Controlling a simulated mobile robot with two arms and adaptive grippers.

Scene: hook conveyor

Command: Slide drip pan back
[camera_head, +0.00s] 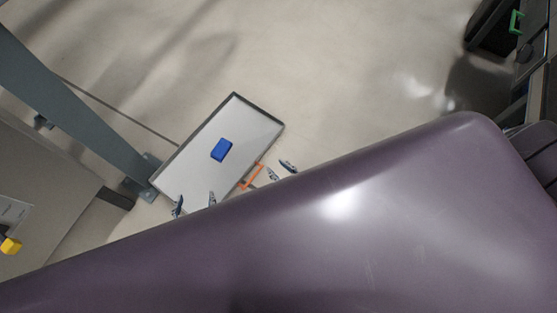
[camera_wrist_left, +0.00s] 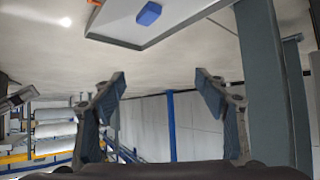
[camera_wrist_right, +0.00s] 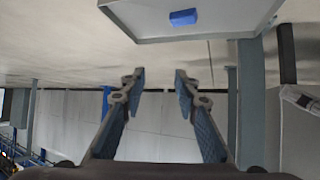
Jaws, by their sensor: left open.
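The drip pan (camera_head: 243,122) is a shallow pale tray with a dark rim, lying low near the floor. It also shows in the left wrist view (camera_wrist_left: 176,20) and the right wrist view (camera_wrist_right: 138,20). An orange handle (camera_head: 259,171) sits at its right edge. My left gripper (camera_head: 195,203) is open and empty, its fingertips over the pan's near end. My right gripper (camera_head: 280,170) is open and empty, just right of the orange handle and apart from it. Both hands behind the fingers are hidden by a purple surface.
A blue block (camera_head: 221,150) lies in the pan. A large glossy purple surface (camera_head: 330,220) covers the lower head view. A grey steel post (camera_head: 85,110) stands left of the pan. Bare floor (camera_head: 340,70) lies beyond and right of the pan. A green handle (camera_head: 515,22) shows top right.

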